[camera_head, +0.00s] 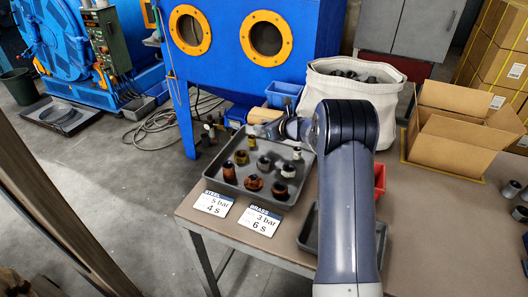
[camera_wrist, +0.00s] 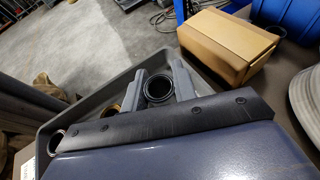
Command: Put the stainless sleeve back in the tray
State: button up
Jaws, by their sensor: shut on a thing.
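My gripper (camera_head: 278,128) is over the back edge of the grey tray (camera_head: 240,191) in the head view. In the wrist view my gripper (camera_wrist: 160,82) has its two grey fingers on either side of a dark grey, round, hollow sleeve (camera_wrist: 158,89) and is shut on it. Its open end faces the camera. The tray's rim (camera_wrist: 90,100) shows around it; whether the sleeve touches the tray floor I cannot tell. Several brass, dark, copper-brown and pale sleeves stand in the tray. A brass ring (camera_wrist: 115,108) is partly hidden beside the left finger.
A tan block (camera_wrist: 228,45) lies just behind the tray. Blue bins (camera_head: 283,94), a white sack (camera_head: 350,85) and an open carton (camera_head: 460,125) stand farther back. Two label cards (camera_head: 213,203) lie before the tray. A red bin (camera_head: 380,178) is partly behind my arm.

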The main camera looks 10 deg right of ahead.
aim_at(264, 147)
jog(key=shift+f, duration=3.2)
jog(key=shift+f+b, duration=0.2)
jog(key=shift+b, duration=0.2)
jog(key=o, duration=1)
jog(key=shift+o, duration=0.2)
jog(key=shift+r, duration=0.15)
jog(key=shift+r+p, duration=0.15)
jog(key=shift+p, duration=0.25)
jog(key=b+v, duration=0.1)
jog(key=v, duration=1.1)
